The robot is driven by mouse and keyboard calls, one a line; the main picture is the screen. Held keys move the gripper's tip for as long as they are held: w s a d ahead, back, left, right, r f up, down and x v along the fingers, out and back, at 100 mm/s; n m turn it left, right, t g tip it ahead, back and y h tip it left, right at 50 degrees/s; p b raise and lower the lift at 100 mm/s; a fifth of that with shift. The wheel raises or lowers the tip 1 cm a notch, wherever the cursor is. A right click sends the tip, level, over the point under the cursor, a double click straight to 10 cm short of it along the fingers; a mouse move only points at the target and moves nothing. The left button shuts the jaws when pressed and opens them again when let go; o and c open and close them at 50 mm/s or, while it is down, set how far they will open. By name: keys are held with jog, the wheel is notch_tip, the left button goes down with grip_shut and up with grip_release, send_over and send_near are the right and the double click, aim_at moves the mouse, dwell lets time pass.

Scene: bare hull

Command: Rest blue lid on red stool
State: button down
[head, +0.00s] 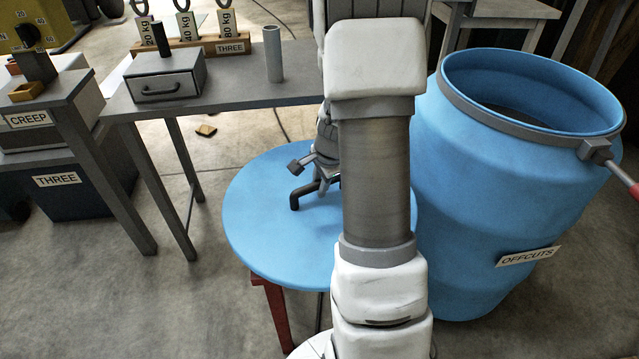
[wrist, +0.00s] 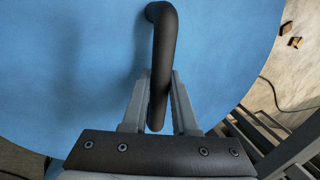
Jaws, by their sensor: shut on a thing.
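The blue lid (head: 265,215) is a wide round disc with a black bent handle (head: 296,196), in the middle of the head view. My gripper (head: 322,172) is at the handle, partly hidden by my arm. In the wrist view, both fingers of my gripper (wrist: 160,95) are shut on the handle (wrist: 162,40), above the lid's face (wrist: 70,60). The red stool (head: 274,310) shows only as a red leg and edge below the lid's front rim. The lid hides its top, and I cannot tell whether they touch.
A large open blue drum (head: 490,200) labelled OFFCUTS stands close right of the lid, with a grey clamp ring (head: 470,112). A grey table (head: 225,92) behind left bears a small drawer box (head: 165,80) and a grey tube (head: 272,55).

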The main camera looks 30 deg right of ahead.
jog(key=shift+w, duration=0.1)
jog(key=c, duration=0.6)
grip_release()
jog(key=shift+f, duration=0.1)
jog(key=shift+o, duration=0.8)
jog(key=shift+f, duration=0.1)
jog(key=o, duration=0.4)
jog(key=shift+o, duration=0.2)
jog(key=p+v, duration=0.6)
jog(key=v, duration=0.3)
dwell(0.6)
jog(key=shift+a, duration=0.1)
dwell(0.4)
